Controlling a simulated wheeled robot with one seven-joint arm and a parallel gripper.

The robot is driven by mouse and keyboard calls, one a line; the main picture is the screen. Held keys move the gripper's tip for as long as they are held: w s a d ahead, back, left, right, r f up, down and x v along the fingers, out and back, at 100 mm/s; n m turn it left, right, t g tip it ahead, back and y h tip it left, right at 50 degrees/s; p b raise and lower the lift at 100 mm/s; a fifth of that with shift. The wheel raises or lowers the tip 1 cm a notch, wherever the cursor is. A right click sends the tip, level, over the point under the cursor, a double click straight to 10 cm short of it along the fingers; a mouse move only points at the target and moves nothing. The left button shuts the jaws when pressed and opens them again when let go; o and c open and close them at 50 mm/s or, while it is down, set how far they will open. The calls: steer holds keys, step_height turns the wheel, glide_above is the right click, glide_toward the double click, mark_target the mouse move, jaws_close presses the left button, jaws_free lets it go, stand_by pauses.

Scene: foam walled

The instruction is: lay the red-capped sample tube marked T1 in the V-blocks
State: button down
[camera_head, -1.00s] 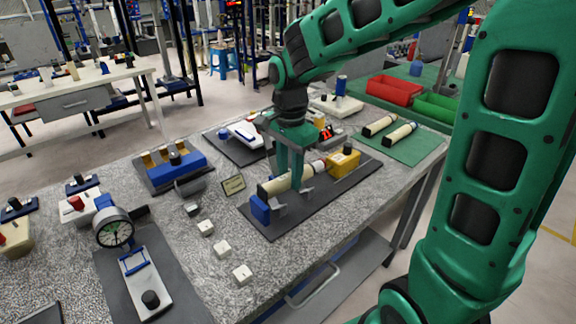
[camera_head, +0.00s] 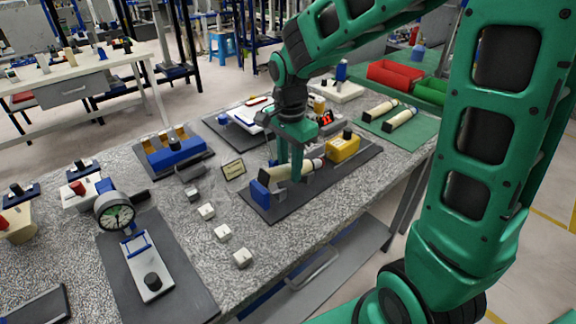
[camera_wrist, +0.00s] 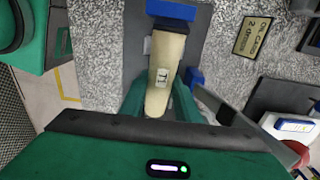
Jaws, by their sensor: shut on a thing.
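The sample tube is cream-coloured with a dark end, and its T1 label shows in the wrist view (camera_wrist: 161,75). In the head view the tube (camera_head: 283,174) lies roughly level over the dark fixture plate (camera_head: 335,183). A blue block (camera_head: 259,195) stands at the dark end. A red cap is not clearly visible.
A yellow block with a black knob (camera_head: 343,148) stands on the plate beyond the tube's far end. Two similar tubes (camera_head: 400,119) lie on a green mat.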

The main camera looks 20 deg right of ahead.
mark_target(290, 165)
steer(key=shift+s+a+f, duration=0.1)
steer(key=shift+s+f, duration=0.05)
steer(key=shift+f, duration=0.45)
steer(key=shift+s+f, duration=0.1)
steer(key=shift+f, duration=0.5)
steer(key=shift+w+f, duration=0.1)
steer(key=shift+w, duration=0.1)
steer(key=c, duration=1.3)
jaws_free()
steer(key=shift+o, duration=0.2)
steer(key=shift+r, duration=0.2)
steer(key=shift+w+r, duration=0.1)
steer(key=shift+r, duration=0.3)
step_height(290, 165, up, 10)
steer(key=shift+f, duration=0.1)
